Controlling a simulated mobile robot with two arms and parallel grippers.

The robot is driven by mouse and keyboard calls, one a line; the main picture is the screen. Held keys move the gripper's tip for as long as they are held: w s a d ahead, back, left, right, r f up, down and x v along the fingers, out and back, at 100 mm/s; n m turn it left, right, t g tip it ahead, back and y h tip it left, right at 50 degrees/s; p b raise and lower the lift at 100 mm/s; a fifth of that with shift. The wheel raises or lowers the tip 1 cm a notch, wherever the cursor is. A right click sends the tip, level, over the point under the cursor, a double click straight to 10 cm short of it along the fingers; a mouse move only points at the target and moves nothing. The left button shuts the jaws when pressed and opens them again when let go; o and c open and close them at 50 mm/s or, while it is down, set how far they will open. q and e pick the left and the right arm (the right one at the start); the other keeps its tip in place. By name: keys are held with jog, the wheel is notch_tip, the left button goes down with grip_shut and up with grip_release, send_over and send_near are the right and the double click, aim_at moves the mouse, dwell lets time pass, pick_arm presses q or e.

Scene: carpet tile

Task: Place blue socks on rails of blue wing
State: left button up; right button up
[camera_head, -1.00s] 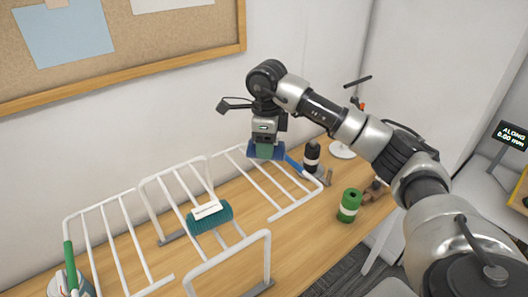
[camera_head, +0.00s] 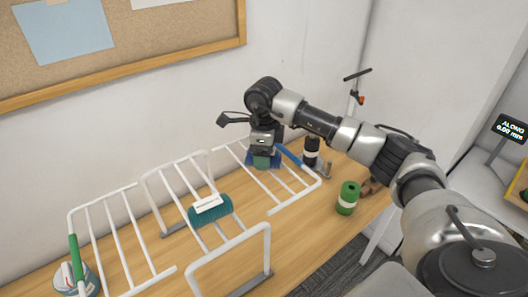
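The blue socks (camera_head: 279,160) are a dark blue bundle at the far end of the right wing. My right gripper (camera_head: 262,155) points down over them and appears shut on them; its fingertips are partly hidden. The bundle is at the rails, but I cannot tell whether it rests on them. The blue wing (camera_head: 298,201) is the white railed right side of the rack, with a blue sleeve (camera_head: 288,155) on its outer bar. My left gripper is not in view.
A teal bundle with a white label (camera_head: 210,208) lies on the rack's middle rails. The left wing has a green sleeve (camera_head: 75,256). A green roll (camera_head: 347,198) and a black bottle (camera_head: 311,150) stand right of the blue wing. The wall is close behind.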

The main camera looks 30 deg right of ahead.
jog(key=shift+o, duration=0.3)
jog(key=shift+r, duration=0.15)
jog(key=shift+r+p, duration=0.25)
jog(key=shift+p, duration=0.1)
notch_tip(320, 180, up, 4)
jog(key=shift+r+b, duration=0.2)
jog(key=shift+b, duration=1.05)
notch_tip(320, 180, up, 7)
jog(key=shift+r+b, duration=0.2)
jog(key=shift+b, duration=0.15)
